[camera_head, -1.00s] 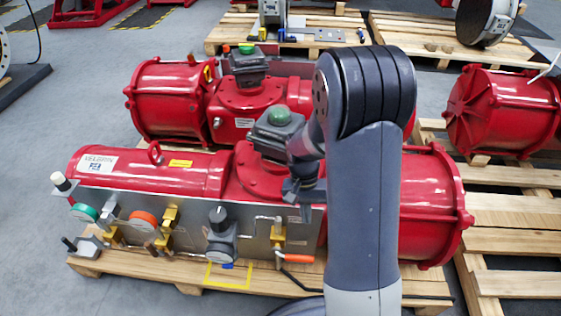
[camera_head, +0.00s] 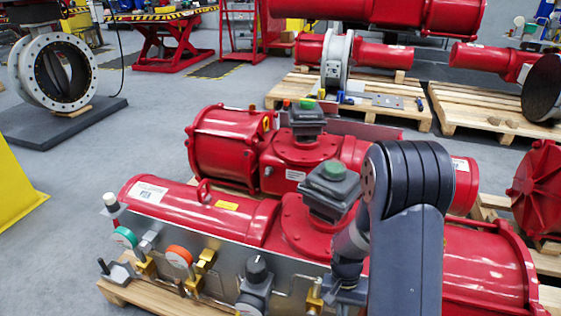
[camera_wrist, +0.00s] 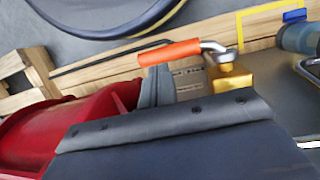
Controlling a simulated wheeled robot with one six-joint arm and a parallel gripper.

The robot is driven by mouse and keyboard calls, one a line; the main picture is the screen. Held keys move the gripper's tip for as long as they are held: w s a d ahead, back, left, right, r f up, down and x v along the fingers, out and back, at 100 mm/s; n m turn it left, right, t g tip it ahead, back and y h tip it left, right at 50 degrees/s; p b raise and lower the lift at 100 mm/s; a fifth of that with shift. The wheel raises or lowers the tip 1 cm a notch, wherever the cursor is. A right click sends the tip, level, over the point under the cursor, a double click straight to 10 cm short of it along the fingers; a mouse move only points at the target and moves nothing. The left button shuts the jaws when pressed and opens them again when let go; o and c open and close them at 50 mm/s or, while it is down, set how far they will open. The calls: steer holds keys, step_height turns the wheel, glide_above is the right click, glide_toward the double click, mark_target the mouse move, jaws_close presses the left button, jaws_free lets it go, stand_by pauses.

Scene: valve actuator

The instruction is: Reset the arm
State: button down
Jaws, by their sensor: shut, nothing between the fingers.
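My gripper (camera_head: 345,292) is low in the head view, beside the front panel of the nearer red valve actuator (camera_head: 232,213). Its small fingers also show in the wrist view (camera_wrist: 157,84), shut and empty. In that view an orange lever handle (camera_wrist: 168,53) on a brass valve (camera_wrist: 232,78) passes across the picture just beyond the fingertips. I cannot tell whether they touch it. The dark wrist housing fills the lower part of the wrist view. In the head view my forearm hides part of the actuator.
A grey box with a green top (camera_head: 333,185) stands on the actuator near my wrist. A second red actuator (camera_head: 222,145) lies behind. Grey floor is free at left.

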steer(key=b+x, duration=0.1)
steer(key=x, duration=0.1)
steer(key=shift+f, duration=0.4)
steer(key=shift+s+b, duration=0.3)
